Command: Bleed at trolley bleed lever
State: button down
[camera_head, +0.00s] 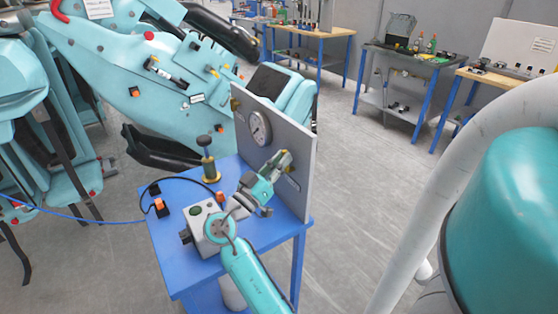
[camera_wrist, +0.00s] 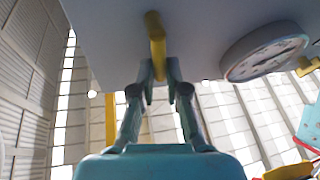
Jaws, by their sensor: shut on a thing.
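The trolley (camera_head: 263,238) is a blue table with an upright grey panel (camera_head: 297,150) that carries a round gauge (camera_head: 260,128). A yellow lever (camera_wrist: 155,35) sticks out from the panel, and I take it to be the bleed lever. In the wrist view my gripper (camera_wrist: 159,80) is closed around the lever's end, with one finger on each side. In the head view my gripper (camera_head: 281,161) is at the panel's face, below and right of the gauge, and mostly hides the lever. The gauge also shows right of the lever in the wrist view (camera_wrist: 262,52).
A black-topped pump-like post (camera_head: 207,160), a grey box with a green button (camera_head: 197,212) and a black cable stand on the trolley top. A teal coaster car (camera_head: 150,70) is close behind it. Workbenches (camera_head: 400,60) line the back.

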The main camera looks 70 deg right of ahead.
jog(key=shift+s+a+f+m, duration=0.1)
jog(key=shift+s+m, duration=0.05)
jog(key=shift+m, duration=0.45)
jog(key=c, duration=1.2)
grip_release()
jog(key=shift+a, duration=0.1)
jog(key=v, duration=1.1)
jog(key=shift+w+a+f, duration=0.2)
jog(key=shift+w+a, duration=0.05)
jog(key=shift+a, duration=0.05)
